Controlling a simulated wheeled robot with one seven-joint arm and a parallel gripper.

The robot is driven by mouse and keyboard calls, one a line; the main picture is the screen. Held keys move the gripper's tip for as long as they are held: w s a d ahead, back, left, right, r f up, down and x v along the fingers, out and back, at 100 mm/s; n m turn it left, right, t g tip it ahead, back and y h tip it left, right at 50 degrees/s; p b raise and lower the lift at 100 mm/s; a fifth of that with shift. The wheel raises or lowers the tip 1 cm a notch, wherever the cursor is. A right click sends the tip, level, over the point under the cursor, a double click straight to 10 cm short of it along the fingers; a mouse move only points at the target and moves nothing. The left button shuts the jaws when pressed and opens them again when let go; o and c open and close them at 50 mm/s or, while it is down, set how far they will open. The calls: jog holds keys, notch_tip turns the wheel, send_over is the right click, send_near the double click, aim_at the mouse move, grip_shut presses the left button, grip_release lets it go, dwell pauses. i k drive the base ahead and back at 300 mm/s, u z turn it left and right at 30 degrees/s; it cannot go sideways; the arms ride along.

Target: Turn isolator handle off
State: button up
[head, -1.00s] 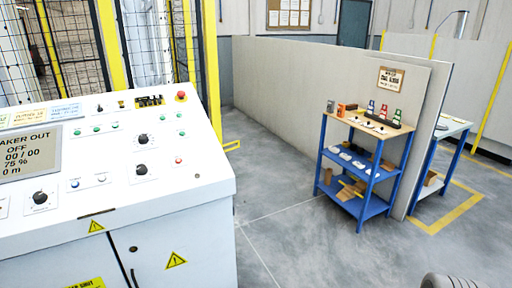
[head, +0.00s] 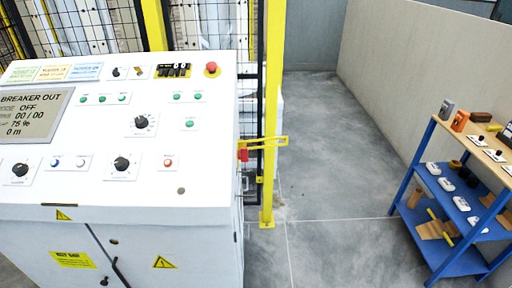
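A small red part (head: 243,155) sticks out from the right side of the white control console (head: 120,215), near its top edge; it may be the isolator handle, but it is too small to tell its position. The console's sloped top carries black rotary knobs, one at the upper middle (head: 141,122), one at the lower middle (head: 121,164) and one at the lower left (head: 20,170). My gripper is not in view.
A yellow fence post (head: 272,190) with a yellow bar (head: 265,143) stands just right of the console. A blue shelf rack (head: 405,180) with small items stands at the right, before a grey partition (head: 420,70). The floor (head: 325,170) between is clear.

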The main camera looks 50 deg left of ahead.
aim_at(243, 152)
jog(key=u, duration=0.35)
jog(key=i, duration=0.85)
jog(key=u, duration=1.5)
jog(key=i, duration=0.85)
jog(key=u, duration=0.8)
jog(key=k, duration=0.5)
jog(key=z, duration=0.5)
jog(key=i, duration=0.75)
jog(key=u, duration=0.75)
